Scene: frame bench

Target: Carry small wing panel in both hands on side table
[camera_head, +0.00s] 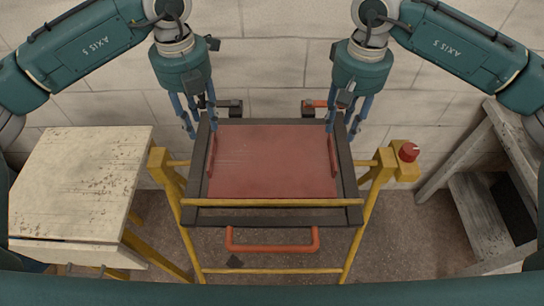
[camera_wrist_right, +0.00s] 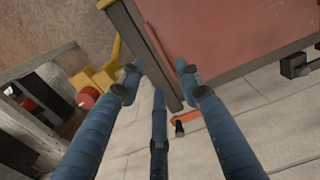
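The small wing panel, a flat dull-red sheet (camera_head: 272,160), lies inside a dark frame (camera_head: 285,216) on a yellow stand. It has red bar handles at its left and right edges. Its corner also shows in the right wrist view (camera_wrist_right: 220,30). My left gripper (camera_head: 199,122) is over the frame's far left corner, fingers spread. My right gripper (camera_head: 342,122) is over the far right corner, fingers spread; the wrist view shows the frame's corner beyond its open blue fingers (camera_wrist_right: 158,82). Neither visibly holds anything. A pale, worn side table (camera_head: 85,175) stands at the left, its top bare.
The yellow stand (camera_head: 275,202) has a red knob (camera_head: 408,151) at its right and a red-orange handle (camera_head: 272,248) in front. Grey wooden steps (camera_head: 480,215) stand at the right. A block wall is close behind. A gap separates table and stand.

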